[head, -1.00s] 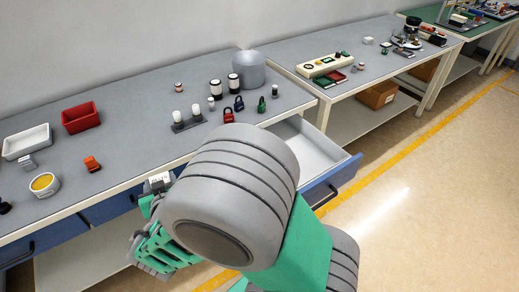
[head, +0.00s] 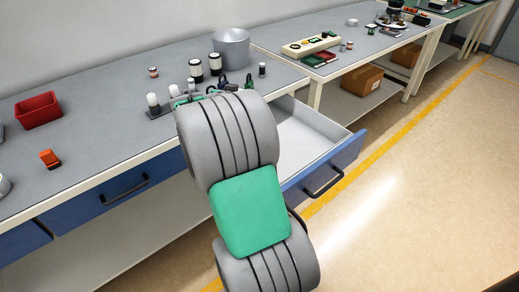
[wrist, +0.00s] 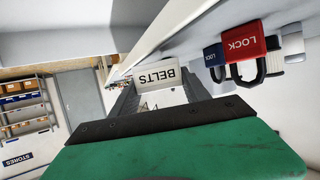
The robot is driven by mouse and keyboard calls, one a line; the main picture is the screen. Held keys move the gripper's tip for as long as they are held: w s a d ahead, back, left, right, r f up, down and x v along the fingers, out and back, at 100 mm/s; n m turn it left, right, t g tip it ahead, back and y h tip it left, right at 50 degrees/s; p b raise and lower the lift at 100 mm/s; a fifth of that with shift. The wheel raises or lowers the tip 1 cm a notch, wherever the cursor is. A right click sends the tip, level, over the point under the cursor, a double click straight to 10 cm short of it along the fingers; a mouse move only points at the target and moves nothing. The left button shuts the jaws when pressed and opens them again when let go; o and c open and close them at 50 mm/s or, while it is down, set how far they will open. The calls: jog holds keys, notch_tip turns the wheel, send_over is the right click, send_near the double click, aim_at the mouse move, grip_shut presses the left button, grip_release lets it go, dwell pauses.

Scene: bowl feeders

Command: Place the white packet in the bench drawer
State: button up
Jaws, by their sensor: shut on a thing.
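The white packet (wrist: 158,78), printed BELTS, is between the dark fingers of my gripper (wrist: 160,92) in the wrist view. My gripper is shut on it. In the head view my own arm hides the packet and most of the gripper; only bits of green show at the bench's front edge. The bench drawer (head: 300,142) is pulled open with a pale, empty-looking inside and a blue front (head: 335,172) with a black handle. My arm covers its left part. I cannot tell the packet's height over the drawer.
A red padlock (wrist: 244,45) and a blue padlock (wrist: 214,57) are close by in the wrist view. A grey metal pot (head: 231,48) and white-and-black jars (head: 215,64) stand on the bench behind the arm. A shut drawer (head: 115,198) is to the left. Floor at the right is clear.

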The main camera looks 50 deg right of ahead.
jog(key=s+d+f+m+g+b, duration=0.2)
jog(key=s+d+m+g, duration=0.15)
jog(key=s+d, duration=1)
jog(key=s+d+f+m+g+b, duration=0.2)
jog(key=s+d+f+m+g, duration=0.15)
jog(key=s+d, duration=1)
jog(key=b, duration=0.2)
send_over(318, 152)
jog(key=d, duration=0.2)
jog(key=shift+n+g+h, duration=0.3)
jog(key=shift+h, duration=0.1)
jog(key=f, duration=0.7)
jog(key=shift+a+f, duration=0.25)
jog(key=shift+f, duration=0.05)
jog(key=shift+a+f, duration=0.2)
jog(key=shift+a+f+b, duration=0.2)
jog(key=shift+f+b, duration=0.1)
jog(key=shift+f, duration=0.8)
jog(key=shift+a+f+b, duration=0.2)
jog(key=shift+f+b, duration=0.1)
jog(key=shift+f, duration=0.75)
jog(key=o, duration=1.5)
